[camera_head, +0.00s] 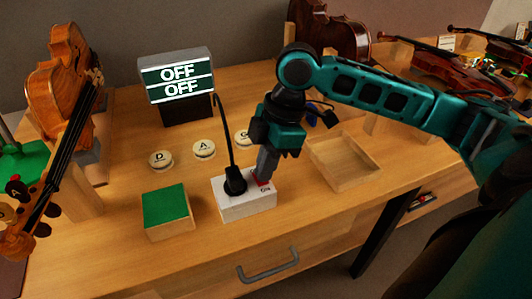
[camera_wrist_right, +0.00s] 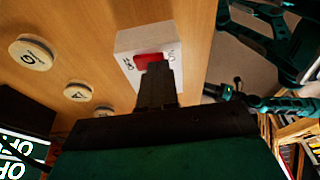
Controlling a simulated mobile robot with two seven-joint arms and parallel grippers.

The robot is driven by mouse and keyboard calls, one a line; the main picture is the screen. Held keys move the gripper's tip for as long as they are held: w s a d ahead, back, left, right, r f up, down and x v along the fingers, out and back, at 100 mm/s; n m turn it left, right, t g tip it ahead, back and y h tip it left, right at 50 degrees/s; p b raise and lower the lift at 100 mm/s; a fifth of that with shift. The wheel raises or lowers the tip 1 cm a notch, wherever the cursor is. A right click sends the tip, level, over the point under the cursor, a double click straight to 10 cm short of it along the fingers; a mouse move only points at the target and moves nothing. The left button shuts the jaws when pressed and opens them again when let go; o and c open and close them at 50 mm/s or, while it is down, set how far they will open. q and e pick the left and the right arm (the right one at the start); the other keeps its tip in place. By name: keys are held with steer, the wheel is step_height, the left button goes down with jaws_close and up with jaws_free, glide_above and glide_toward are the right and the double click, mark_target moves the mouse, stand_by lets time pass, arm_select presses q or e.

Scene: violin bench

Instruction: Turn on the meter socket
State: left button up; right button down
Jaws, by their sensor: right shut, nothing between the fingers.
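The meter socket (camera_head: 243,208) is a white block on the bench with a black plug (camera_head: 235,182) and cable on its top. Its red rocker switch (camera_head: 262,181) lies right of the plug, near an "On" label. In the right wrist view the red switch (camera_wrist_right: 149,59) shows between two dark labels on the white socket (camera_wrist_right: 150,40). My right gripper (camera_head: 265,172) is shut and empty, its fingertips right at the switch and partly hiding it. Contact cannot be told for sure. The meter display (camera_head: 176,76) reads "OFF" on both lines. My left gripper is not in view.
A green-topped block (camera_head: 166,206) stands left of the socket. Several round lettered discs, one marked D (camera_head: 161,160), lie behind. An open wooden tray (camera_head: 343,162) is to the right. A violin (camera_head: 50,180) stands at the left. A drawer handle (camera_head: 268,266) juts from the front.

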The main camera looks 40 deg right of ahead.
steer(key=shift+f, duration=0.1)
stand_by(0.3)
steer(key=shift+s+f+t+p, duration=0.2)
steer(key=shift+t+p, duration=0.1)
steer(key=shift+p, duration=0.05)
steer(key=shift+w, duration=0.1)
